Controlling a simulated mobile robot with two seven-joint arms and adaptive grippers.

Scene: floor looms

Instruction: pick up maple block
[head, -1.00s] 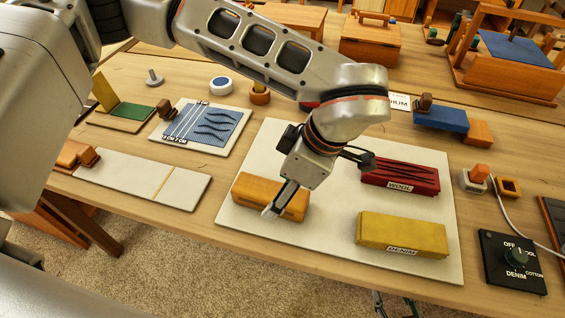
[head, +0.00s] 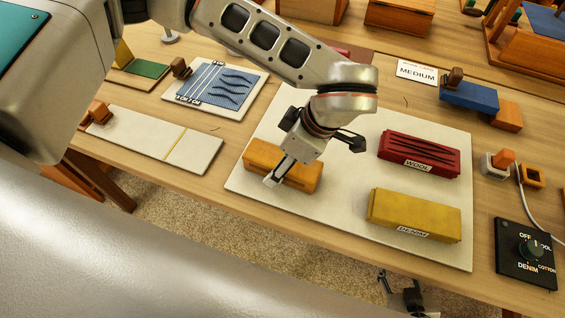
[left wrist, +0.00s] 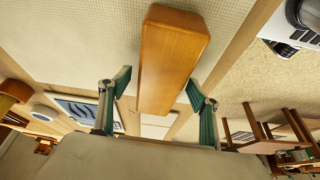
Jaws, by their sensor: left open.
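The maple block, an orange-brown wooden bar (head: 300,178), lies on the pale mat (head: 335,205) near its left front corner. My left gripper (head: 278,177) is over the block from above, its fingers pointing down and partly covering it. In the left wrist view the block (left wrist: 170,55) extends lengthwise between the spread fingertips of my left gripper (left wrist: 160,88), with a gap on each side. The gripper is open and holds nothing. A dark gripper-like part (head: 402,295), seemingly my right gripper, shows below the table's front edge; its jaw state is unclear.
A red WOOL block (head: 418,152) and a yellow DENIM block (head: 413,213) lie on the mat to the right. A black dial box (head: 526,252) stands at the right. A white board (head: 140,135) and a blue woven sample (head: 215,88) lie to the left.

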